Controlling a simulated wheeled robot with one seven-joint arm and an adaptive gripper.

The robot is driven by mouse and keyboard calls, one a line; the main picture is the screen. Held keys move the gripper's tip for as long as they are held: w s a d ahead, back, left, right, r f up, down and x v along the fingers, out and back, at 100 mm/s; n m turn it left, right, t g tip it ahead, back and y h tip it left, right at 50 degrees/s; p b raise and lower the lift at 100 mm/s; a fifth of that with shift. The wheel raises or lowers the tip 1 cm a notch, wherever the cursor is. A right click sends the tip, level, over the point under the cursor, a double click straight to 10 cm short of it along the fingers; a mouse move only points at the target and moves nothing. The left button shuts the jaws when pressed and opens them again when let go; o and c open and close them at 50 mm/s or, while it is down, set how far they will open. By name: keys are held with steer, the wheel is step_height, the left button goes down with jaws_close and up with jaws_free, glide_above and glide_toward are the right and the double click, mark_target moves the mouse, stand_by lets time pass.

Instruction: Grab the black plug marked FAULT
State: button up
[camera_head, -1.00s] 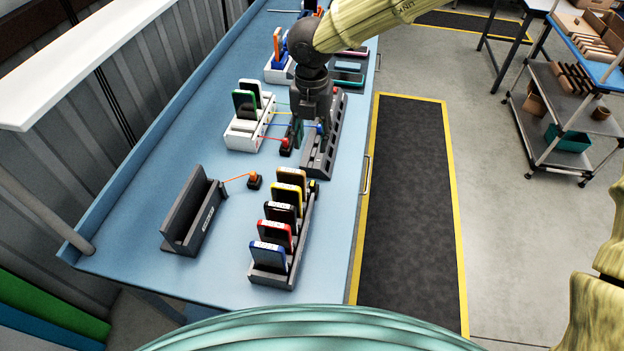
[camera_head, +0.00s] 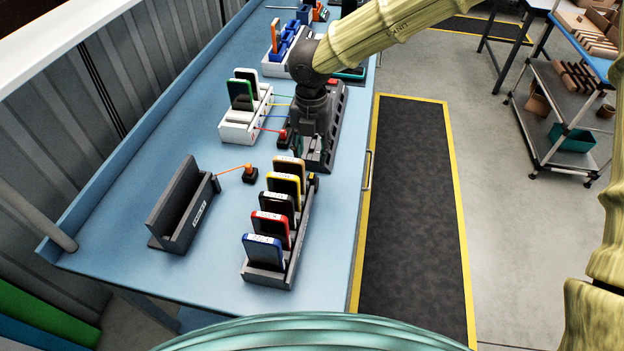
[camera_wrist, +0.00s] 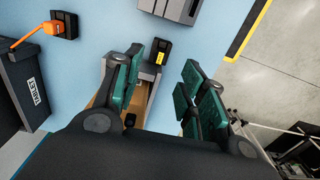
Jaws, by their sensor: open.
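A small black plug with a yellow label (camera_wrist: 160,52) sits at the end of the phone rack in the wrist view. Its lettering is too small to read. In the head view it shows as a small dark and yellow piece (camera_head: 314,181) beside the rack's far end. My gripper (camera_wrist: 165,86) is open, its green-padded fingers apart. The plug appears just beyond the fingertips, nearer the left finger in the wrist view. No contact with it shows. In the head view my gripper (camera_head: 308,148) hangs above the far end of the rack, its fingertips partly hidden.
The dark phone rack (camera_head: 268,278) holds several upright phones close below my gripper. A dark stand (camera_head: 186,222) marked TABLET is left, with an orange-corded black plug (camera_head: 250,173) near it. A white rack (camera_head: 238,128) and a long grey holder (camera_head: 333,125) stand behind. Open blue bench lies between.

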mark_target(312, 174)
steer(key=shift+d+f+p, duration=0.1)
steer(key=shift+f+p, duration=1.3)
steer(key=shift+f, duration=2.85)
steer(key=c, duration=0.8)
